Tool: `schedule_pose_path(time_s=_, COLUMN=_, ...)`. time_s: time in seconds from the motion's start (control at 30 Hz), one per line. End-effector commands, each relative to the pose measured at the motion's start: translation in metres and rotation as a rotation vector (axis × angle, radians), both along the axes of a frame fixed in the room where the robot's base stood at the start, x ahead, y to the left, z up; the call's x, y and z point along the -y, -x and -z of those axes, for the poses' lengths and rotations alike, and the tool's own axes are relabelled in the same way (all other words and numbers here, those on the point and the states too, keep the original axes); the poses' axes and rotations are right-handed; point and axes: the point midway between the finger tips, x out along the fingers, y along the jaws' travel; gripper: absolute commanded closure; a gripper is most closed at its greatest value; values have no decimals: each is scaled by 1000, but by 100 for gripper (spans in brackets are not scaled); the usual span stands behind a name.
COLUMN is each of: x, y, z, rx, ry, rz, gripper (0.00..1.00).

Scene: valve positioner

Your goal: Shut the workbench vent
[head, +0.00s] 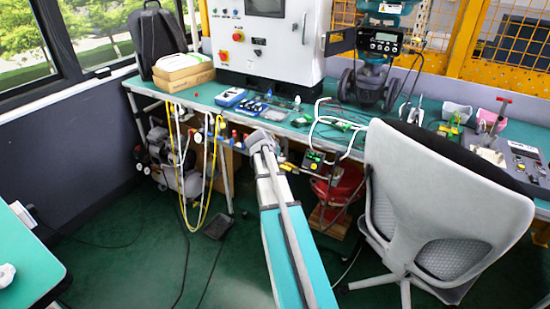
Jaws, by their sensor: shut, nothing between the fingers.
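In the head view my arm reaches up from the bottom centre, and its grey end joint shows in front of the workbench's (205,92) front edge. My gripper's fingers cannot be made out. Under that edge, left of the joint, is a row of small fittings with coloured handles, among them a red handle (234,134) and a blue handle (245,139). A yellow fitting (289,167) shows just right of the joint. I cannot tell which part is the vent, or whether it is open or shut; my arm covers part of this area.
A grey office chair (440,205) blocks the bench's right side. Yellow and white hoses (182,165) hang at the left, beside a compressor (160,155). Cables (187,265) cross the green floor. A teal table (28,262) stands at the lower left.

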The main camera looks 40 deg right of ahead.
Motion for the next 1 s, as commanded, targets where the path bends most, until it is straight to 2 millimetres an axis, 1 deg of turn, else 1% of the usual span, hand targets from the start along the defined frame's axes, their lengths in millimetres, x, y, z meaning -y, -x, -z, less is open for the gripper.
schedule_pose_path(time_s=0.03, x=4, y=-3, z=8, rx=1, ry=0, rz=1, gripper=100)
schedule_pose_path(time_s=0.37, x=27, y=-12, z=32, rx=0, ry=1, rz=0, gripper=100)
schedule_pose_path(time_s=0.7, x=25, y=-11, z=57, rx=0, ry=1, rz=-1, gripper=100)
schedule_pose_path(time_s=1.0, x=25, y=-11, z=67, rx=0, ry=0, rz=-1, gripper=100)
